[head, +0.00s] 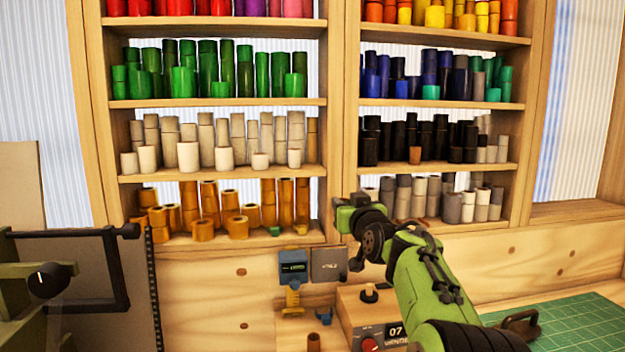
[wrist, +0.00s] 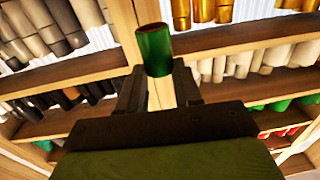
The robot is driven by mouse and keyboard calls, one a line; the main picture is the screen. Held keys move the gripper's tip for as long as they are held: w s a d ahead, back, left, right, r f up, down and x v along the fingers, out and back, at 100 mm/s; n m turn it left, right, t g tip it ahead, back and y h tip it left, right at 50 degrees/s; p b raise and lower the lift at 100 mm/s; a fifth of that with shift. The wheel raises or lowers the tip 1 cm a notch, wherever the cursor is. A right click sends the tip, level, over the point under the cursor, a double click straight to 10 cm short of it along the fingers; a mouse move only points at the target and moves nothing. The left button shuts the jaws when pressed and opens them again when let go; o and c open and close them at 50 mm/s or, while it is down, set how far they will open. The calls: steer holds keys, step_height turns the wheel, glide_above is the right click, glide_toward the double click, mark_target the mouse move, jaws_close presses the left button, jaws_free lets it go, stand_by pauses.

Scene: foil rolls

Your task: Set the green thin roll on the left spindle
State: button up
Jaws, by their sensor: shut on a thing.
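The green roll (wrist: 154,50) is upright between the two dark fingers of my gripper (wrist: 157,82) in the wrist view. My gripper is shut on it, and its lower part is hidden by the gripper. In the head view my gripper (head: 349,214) is in front of the shelf divider, above the bench; the roll cannot be told clearly from the green arm parts there. A short peg (head: 370,291) stands on a box with a "07" display below the gripper. I cannot tell which part is the left spindle.
A wooden shelf unit (head: 222,103) full of coloured rolls stands behind. A dark frame (head: 68,233) with a round knob is at left. A blue device (head: 293,268) and a grey panel (head: 329,264) sit mid-bench. A green cutting mat (head: 575,328) lies at right.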

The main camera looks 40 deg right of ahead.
steer(key=shift+m+g+h, duration=0.4)
steer(key=shift+m+h, duration=0.1)
steer(key=shift+h, duration=0.2)
steer(key=shift+s+d+f+b, duration=0.85)
steer(key=shift+f+b, duration=1.05)
steer(key=shift+f, duration=1.4)
steer(key=shift+s+d+f+b, duration=0.85)
steer(key=shift+f+b, duration=1)
steer(key=shift+f, duration=1.45)
steer(key=shift+s+d+f+b, duration=0.85)
steer(key=shift+f+b, duration=1.05)
steer(key=shift+f, duration=1.4)
steer(key=o, duration=1.1)
steer(key=b+v, duration=0.1)
steer(key=v, duration=1.4)
steer(key=shift+s+a, duration=0.3)
